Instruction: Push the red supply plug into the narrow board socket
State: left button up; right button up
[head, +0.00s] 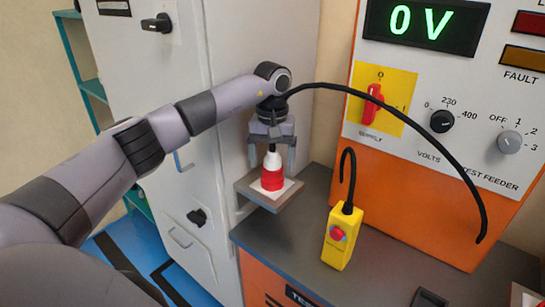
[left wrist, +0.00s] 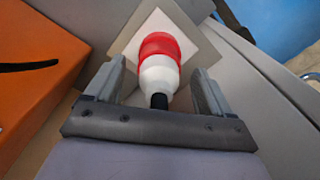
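The red supply plug (head: 272,172) has a red body, a white upper part and a black cable end. It stands upright on a white pad on a small grey shelf (head: 258,195). It also shows in the left wrist view (left wrist: 160,62). My left gripper (head: 272,160) points down over the plug, its fingers on either side of the white part. In the left wrist view my left gripper (left wrist: 158,88) is open, with gaps between both fingers and the plug. I cannot make out the narrow board socket in either view. My right gripper is not in view.
A black cable (head: 420,115) arches from behind my left gripper to the right. A yellow pendant (head: 342,237) with a red button stands on the grey bench (head: 390,270). The test feeder panel (head: 450,90) reads 0 V. A grey cabinet (head: 170,90) stands behind my left arm.

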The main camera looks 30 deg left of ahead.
pick_arm(q)
notch_tip(320, 180, up, 7)
jog(key=shift+r+b, duration=0.1)
jog(key=shift+b, duration=0.35)
dwell(0.6)
